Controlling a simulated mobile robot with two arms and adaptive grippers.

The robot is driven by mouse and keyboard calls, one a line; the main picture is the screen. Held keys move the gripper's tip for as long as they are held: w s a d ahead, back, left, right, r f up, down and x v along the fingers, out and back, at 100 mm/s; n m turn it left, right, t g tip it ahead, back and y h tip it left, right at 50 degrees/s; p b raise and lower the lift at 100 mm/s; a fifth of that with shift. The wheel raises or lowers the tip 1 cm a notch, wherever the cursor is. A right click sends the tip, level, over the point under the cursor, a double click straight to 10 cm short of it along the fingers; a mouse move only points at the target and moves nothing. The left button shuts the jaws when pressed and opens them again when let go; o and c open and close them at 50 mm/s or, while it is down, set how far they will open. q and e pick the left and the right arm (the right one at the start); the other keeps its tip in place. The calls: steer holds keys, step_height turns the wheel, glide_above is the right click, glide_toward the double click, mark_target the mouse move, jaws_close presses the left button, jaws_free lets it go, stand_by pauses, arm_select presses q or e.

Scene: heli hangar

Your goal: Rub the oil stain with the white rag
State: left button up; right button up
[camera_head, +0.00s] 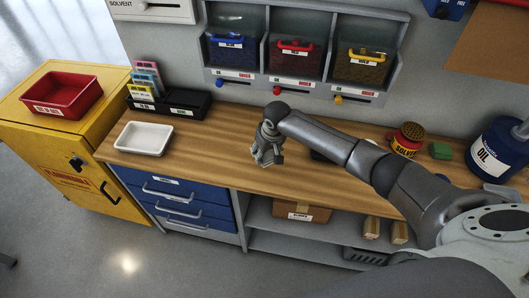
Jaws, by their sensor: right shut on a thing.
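My right gripper (266,160) points down at the wooden workbench top (220,165), right of the white tray. It is shut on what appears to be the white rag, of which at most a small greyish bit shows at the fingertips. I cannot make out the oil stain; the gripper and my right arm cover part of the bench. My left gripper is not in view.
A white tray (143,139) and a black organiser (182,105) stand left on the bench. A yellow cabinet (62,150) bears a red bin (62,96).

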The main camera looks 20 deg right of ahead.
steer(key=shift+d+r+p, duration=0.15)
steer(key=shift+r+p, duration=0.35)
steer(key=shift+r, duration=0.75)
